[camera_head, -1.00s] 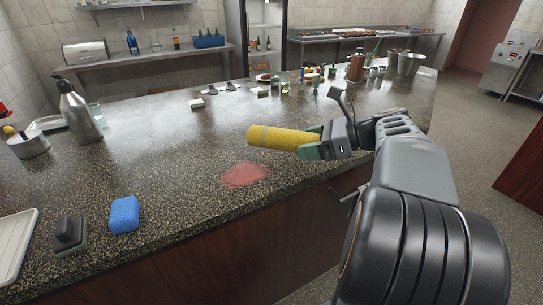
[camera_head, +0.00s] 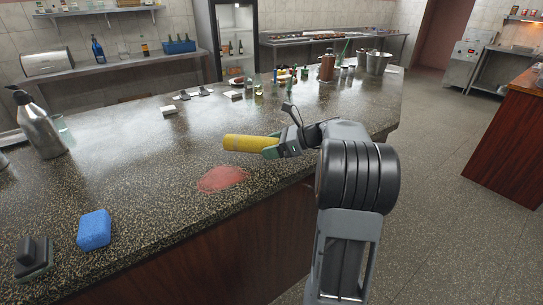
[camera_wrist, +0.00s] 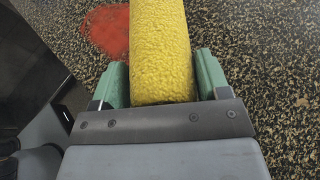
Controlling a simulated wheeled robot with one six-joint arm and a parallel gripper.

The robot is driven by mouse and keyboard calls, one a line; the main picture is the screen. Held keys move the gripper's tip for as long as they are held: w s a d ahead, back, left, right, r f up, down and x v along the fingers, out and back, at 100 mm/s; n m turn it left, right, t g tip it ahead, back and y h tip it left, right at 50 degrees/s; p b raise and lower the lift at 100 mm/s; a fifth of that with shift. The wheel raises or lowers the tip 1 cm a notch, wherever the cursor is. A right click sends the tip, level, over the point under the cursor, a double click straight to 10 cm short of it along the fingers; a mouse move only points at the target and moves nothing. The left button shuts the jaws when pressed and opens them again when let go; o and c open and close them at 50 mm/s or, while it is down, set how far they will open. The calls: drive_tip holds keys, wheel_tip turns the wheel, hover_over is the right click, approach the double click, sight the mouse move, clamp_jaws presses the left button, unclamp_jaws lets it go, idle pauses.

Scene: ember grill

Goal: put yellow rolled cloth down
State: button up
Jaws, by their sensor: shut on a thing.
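The yellow rolled cloth (camera_head: 245,143) is held level in my gripper (camera_head: 272,149), above the dark speckled counter (camera_head: 130,178). In the wrist view the yellow rolled cloth (camera_wrist: 158,50) sits between the two green fingers of my gripper (camera_wrist: 160,82), which are shut on its near end. Its far end points left in the head view and runs out of the top of the wrist view. I cannot tell the exact gap between the cloth and the counter.
A red stain (camera_head: 222,179) marks the counter below and left of the cloth. A blue sponge (camera_head: 94,230), a dark block-like object (camera_head: 34,256) and a steel flask (camera_head: 40,127) stand at the left. Bottles and a steel pot (camera_head: 377,63) stand at the far end. The counter's middle is clear.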

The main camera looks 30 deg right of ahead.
drive_tip(key=shift+w+f, duration=0.15)
drive_tip(key=shift+f, duration=1.6)
drive_tip(key=shift+f+b, duration=0.15)
drive_tip(key=shift+b, duration=0.15)
drive_tip(key=o, duration=0.9)
drive_tip(key=shift+o, duration=0.2)
drive_tip(key=shift+r, duration=0.25)
drive_tip(key=p+v, duration=0.1)
drive_tip(key=v, duration=1.1)
drive_tip(key=shift+f+p, duration=0.1)
drive_tip(key=shift+p, duration=0.2)
